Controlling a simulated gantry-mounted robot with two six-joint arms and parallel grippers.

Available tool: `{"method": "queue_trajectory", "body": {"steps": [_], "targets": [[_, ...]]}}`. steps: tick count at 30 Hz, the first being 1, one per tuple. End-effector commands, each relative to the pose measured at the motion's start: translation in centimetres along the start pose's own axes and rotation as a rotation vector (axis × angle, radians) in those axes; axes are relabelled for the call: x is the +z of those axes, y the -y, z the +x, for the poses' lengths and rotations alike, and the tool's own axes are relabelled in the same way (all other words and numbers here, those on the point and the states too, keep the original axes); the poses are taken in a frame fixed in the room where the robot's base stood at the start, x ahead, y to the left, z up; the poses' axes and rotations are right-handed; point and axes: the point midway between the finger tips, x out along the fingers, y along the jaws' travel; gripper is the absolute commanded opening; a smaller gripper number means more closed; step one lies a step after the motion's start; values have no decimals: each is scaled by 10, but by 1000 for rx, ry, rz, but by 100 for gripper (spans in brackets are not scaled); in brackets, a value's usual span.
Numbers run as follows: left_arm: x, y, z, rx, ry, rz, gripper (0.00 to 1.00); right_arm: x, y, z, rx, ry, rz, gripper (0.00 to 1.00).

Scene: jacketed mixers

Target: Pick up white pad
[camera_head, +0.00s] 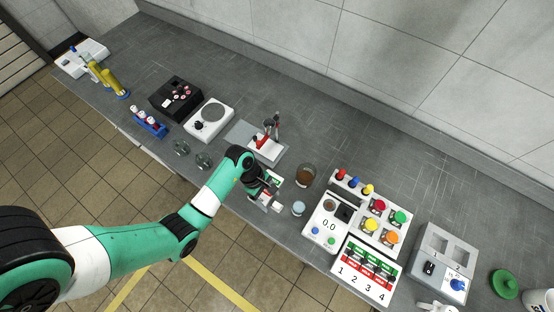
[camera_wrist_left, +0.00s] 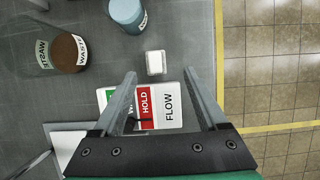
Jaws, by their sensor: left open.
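The white pad (camera_wrist_left: 155,62) is a small pale block lying on the grey bench, just past the fingertips in the left wrist view. In the head view it shows as a small white spot (camera_head: 277,207) beside my left gripper (camera_head: 266,196). In the wrist view my left gripper (camera_wrist_left: 161,78) is open, with its two fingers apart and nothing between the tips. The pad lies ahead of the gap between them, apart from both fingers. My right gripper is not in view.
A label card (camera_wrist_left: 158,108) reading HOLD and FLOW lies below the fingers. A blue-topped jar (camera_wrist_left: 127,12) and a brown WASTE jar (camera_wrist_left: 66,52) stand nearby. The scale (camera_head: 328,222) is to the right. The bench's front edge is close.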

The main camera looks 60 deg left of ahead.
Motion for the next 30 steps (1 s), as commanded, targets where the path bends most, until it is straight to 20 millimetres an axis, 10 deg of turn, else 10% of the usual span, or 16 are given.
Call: {"method": "queue_trajectory", "body": {"steps": [19, 30], "targets": [[5, -6, 51, 1, 0, -1, 73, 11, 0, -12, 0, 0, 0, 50], [5, -6, 51, 1, 0, -1, 7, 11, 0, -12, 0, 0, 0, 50]]}}
